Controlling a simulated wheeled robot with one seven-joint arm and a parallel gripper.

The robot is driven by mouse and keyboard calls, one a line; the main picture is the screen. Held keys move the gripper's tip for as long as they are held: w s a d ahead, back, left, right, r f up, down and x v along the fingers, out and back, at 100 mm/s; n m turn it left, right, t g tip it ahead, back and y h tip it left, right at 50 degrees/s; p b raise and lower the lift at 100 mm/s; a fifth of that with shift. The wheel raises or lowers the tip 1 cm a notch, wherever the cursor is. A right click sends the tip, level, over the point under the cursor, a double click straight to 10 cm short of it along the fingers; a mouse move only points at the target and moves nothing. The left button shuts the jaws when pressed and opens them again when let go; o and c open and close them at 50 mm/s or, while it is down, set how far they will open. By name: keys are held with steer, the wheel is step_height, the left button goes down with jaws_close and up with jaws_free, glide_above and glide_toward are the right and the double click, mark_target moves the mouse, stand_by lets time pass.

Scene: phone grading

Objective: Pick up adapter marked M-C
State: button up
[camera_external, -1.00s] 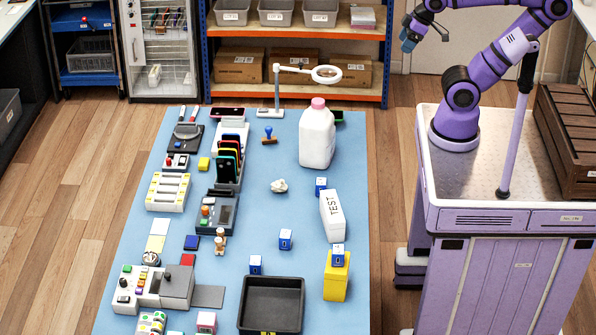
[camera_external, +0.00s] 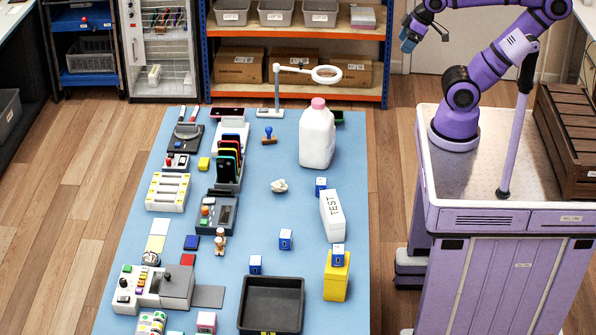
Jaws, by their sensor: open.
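Several small blue-and-white adapter cubes are on the blue table. One adapter (camera_external: 321,187) is below the white jug, one adapter (camera_external: 285,239) is near the middle right, and one adapter (camera_external: 255,264) is just behind the black tray. Another adapter (camera_external: 338,256) rests on top of a yellow box (camera_external: 337,279). Their markings are too small to read, so I cannot tell which is M-C. My gripper (camera_external: 411,40) is open and empty, raised at the upper right, beyond the table's right edge and far from the adapters.
A white TEST box (camera_external: 332,216) lies between two adapters. A white jug (camera_external: 317,137) and a lamp (camera_external: 300,75) stand at the back. The black tray (camera_external: 272,304) is at the front; devices crowd the table's left side. The centre is mostly clear.

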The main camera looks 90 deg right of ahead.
steer(key=w+a+f+g, duration=0.1)
steer(key=w+a, duration=0.3)
steer(key=w, duration=0.4)
steer(key=w+a+g+y, duration=0.1)
steer(key=w+a, duration=0.3)
steer(key=w, duration=0.3)
steer(key=w+a+f, duration=0.1)
steer(key=w+a, duration=0.3)
steer(key=w, duration=0.4)
steer(key=m+g+h, duration=0.1)
steer(key=g, duration=0.2)
glide_above(285, 234)
step_height(285, 234, down, 36)
steer(key=shift+s+r, duration=0.15)
steer(key=shift+r, duration=0.1)
steer(key=shift+a+f, duration=0.2)
steer(key=shift+f, duration=0.4)
step_height(285, 234, down, 4)
steer(key=shift+f, duration=0.2)
steer(key=shift+d+f, duration=0.15)
steer(key=shift+f, duration=1.3)
steer(key=shift+d+f, duration=0.1)
steer(key=shift+f, duration=1.35)
steer(key=c, duration=1)
